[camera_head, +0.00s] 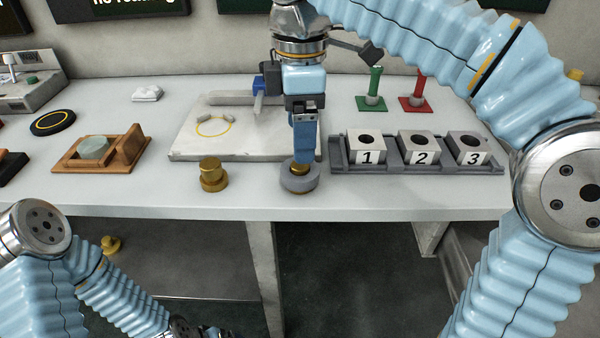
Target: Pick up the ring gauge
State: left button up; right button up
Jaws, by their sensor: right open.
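The ring gauge (299,181) looks like a thick grey ring lying flat near the front edge of the bench. A brass piece shows in its hole, and I cannot tell if it is a separate plug. My right gripper (303,158) points straight down just above the ring, with its blue fingers over the ring's back part. The fingers are open, seen edge-on. Whether they touch the ring is hard to see. My left arm is low at the left, below the bench edge, and its gripper is out of the picture.
A pale stone plate (190,143) lies behind. A grey rack (340,160) with blocks numbered 1, 2 and 3 is close at right. Green (375,88) and red (418,90) stands are at the back.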

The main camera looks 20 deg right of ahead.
notch_tip(320, 180, down, 7)
jog(key=shift+b, duration=0.65)
jog(key=shift+c, duration=0.4)
jog(key=c, duration=0.8)
